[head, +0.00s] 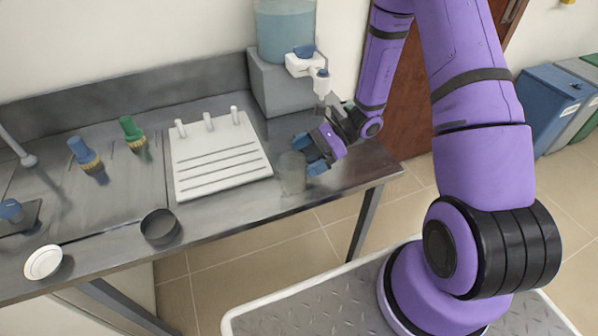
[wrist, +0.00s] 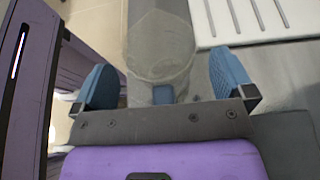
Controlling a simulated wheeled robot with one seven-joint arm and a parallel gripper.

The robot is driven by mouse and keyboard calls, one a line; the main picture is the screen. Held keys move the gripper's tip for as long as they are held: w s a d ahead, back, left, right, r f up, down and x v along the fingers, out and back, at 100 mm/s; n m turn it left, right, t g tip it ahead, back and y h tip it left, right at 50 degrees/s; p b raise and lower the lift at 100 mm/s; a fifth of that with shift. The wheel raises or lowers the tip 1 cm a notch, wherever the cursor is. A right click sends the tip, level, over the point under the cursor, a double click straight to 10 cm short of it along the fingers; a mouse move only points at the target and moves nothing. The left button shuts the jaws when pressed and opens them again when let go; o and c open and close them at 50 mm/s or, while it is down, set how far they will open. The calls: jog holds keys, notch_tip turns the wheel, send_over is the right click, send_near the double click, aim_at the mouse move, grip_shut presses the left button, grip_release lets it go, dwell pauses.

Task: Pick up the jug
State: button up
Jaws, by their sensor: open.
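The jug (head: 292,174) is a clear, see-through vessel standing on the metal counter near its front edge. It also shows in the wrist view (wrist: 160,45), at the top middle. My gripper (head: 307,155) is beside the jug on its right side, with its blue fingers apart. In the wrist view my gripper (wrist: 165,85) has one blue finger on each side of the jug's near end, with gaps visible between fingers and glass. The gripper is not closed on it.
A white drying rack (head: 222,170) with pegs lies just left of the jug. A water dispenser (head: 285,85) stands behind. A dark round bowl (head: 160,227), a white dish (head: 43,262) and two brushes (head: 85,155) are further left. The counter's front edge is close.

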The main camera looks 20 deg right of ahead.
jog(key=shift+x, duration=0.8)
jog(key=shift+c, duration=0.2)
jog(key=c, duration=0.9)
jog(key=shift+r, duration=0.15)
